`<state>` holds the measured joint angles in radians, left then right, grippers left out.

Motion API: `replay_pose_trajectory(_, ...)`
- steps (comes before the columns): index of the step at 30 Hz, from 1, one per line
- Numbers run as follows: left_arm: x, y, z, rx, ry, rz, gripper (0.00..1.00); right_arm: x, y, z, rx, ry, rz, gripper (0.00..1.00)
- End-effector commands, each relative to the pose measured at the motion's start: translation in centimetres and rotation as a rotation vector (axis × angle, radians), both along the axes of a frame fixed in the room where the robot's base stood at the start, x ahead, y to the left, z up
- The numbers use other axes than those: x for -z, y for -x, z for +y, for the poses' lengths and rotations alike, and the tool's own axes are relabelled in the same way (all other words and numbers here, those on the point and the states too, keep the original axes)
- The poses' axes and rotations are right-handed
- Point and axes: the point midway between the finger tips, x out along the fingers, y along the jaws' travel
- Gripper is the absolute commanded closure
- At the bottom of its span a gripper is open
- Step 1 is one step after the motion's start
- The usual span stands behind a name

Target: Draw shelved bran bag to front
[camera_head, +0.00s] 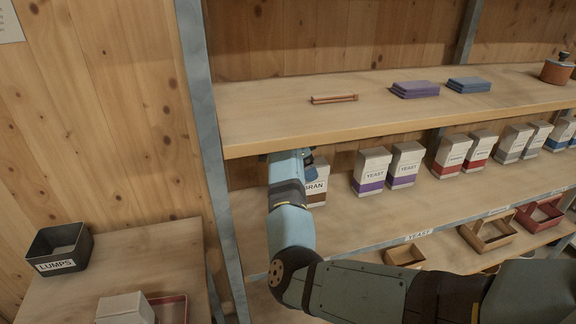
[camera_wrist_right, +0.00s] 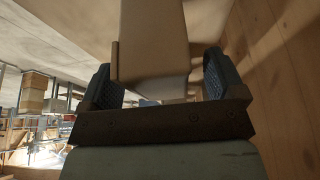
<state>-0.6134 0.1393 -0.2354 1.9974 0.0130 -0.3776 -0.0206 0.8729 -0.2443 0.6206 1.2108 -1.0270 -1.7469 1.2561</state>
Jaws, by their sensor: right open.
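The bran bag (camera_head: 319,183), pale with a brown band and partly readable lettering, stands upright at the left end of the middle shelf (camera_head: 345,222). My right arm hides its left part in the head view. My right gripper (camera_head: 293,157) is at the bag, under the upper board, with its fingers mostly hidden there. In the right wrist view the open gripper (camera_wrist_right: 160,78) has one finger on each side of a pale bag (camera_wrist_right: 152,40). A gap shows at the right finger; contact at the left one cannot be told. My left gripper is not in view.
Yeast bags (camera_head: 371,171) with purple bands stand right of the bran bag, with red-banded bags (camera_head: 452,155) further along. The upper shelf (camera_head: 270,108) lies close above my gripper. A grey post (camera_head: 205,120) stands to the left. A side table (camera_head: 150,250) holds a LUMPS bin (camera_head: 60,249).

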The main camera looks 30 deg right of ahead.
Motion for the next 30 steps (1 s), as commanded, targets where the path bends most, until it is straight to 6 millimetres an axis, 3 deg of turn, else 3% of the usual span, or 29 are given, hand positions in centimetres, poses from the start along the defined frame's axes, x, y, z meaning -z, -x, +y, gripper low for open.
replay_pose_trajectory(6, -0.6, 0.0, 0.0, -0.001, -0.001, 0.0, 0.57, -0.1, 0.8, -2.9, 0.0, 0.0, 0.001, 0.12)
replay_pose_trajectory(20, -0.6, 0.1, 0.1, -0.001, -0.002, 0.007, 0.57, 1.2, 0.8, -3.0, -0.001, -0.001, 0.001, 0.12)
replay_pose_trajectory(27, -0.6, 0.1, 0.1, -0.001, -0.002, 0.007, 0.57, 1.1, 0.8, -3.0, -0.001, -0.001, 0.001, 0.67)
replay_pose_trajectory(30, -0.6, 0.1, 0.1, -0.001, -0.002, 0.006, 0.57, 1.1, 0.8, -3.0, -0.001, -0.001, 0.001, 0.7)
